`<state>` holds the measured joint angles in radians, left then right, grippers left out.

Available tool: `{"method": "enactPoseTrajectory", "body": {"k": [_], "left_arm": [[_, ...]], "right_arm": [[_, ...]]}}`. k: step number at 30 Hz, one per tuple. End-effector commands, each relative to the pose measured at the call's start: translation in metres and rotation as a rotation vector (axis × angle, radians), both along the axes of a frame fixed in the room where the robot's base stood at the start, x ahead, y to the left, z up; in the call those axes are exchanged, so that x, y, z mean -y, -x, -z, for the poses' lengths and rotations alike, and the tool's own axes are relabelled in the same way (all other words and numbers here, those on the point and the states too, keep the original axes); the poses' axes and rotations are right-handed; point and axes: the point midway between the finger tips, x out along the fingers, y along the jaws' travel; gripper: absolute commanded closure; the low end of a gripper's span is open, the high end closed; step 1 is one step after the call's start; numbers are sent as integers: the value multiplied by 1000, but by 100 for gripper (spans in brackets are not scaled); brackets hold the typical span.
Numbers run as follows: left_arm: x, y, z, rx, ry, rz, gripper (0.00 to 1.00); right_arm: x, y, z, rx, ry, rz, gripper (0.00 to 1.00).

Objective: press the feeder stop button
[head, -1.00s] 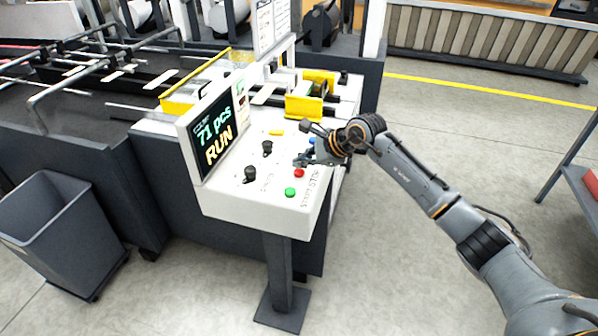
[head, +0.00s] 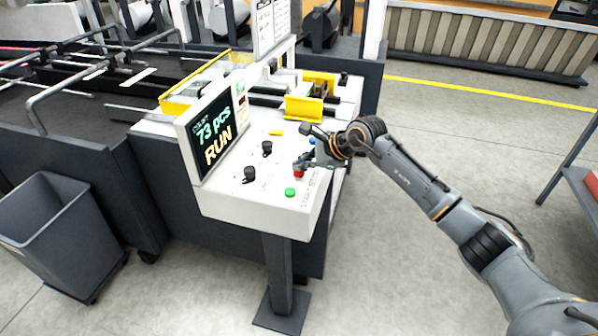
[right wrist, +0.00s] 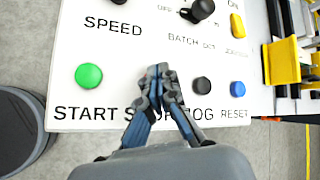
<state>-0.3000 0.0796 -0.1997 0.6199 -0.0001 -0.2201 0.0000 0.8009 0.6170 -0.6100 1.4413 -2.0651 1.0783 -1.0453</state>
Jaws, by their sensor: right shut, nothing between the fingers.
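The red stop button (head: 298,175) is on the white sloped control panel (head: 224,196), beside the green start button (head: 290,192). My right gripper (head: 301,164) is shut and empty, with its fingertips right over the red button and covering part of it. I cannot tell whether they touch it. In the right wrist view the closed fingertips (right wrist: 158,72) hide the stop button and part of its label, between the green start button (right wrist: 88,76) and the black jog button (right wrist: 202,85). My left gripper is not in view.
The panel's screen (head: 217,134) reads 73 pcs and RUN. A blue reset button (right wrist: 238,88) and black knobs (head: 250,174) are close by on the panel. A grey bin (head: 58,240) stands at the left.

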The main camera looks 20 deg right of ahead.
Motion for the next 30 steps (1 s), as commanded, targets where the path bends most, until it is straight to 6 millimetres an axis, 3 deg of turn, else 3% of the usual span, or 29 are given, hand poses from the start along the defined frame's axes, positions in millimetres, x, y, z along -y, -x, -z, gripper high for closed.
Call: {"method": "enactPoseTrajectory", "body": {"k": [21, 30], "left_arm": [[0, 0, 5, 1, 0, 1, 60], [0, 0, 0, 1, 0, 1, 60]], "right_arm": [[0, 0, 5, -1, 1, 0, 100], [1, 0, -8, 0, 1, 1, 100]]}}
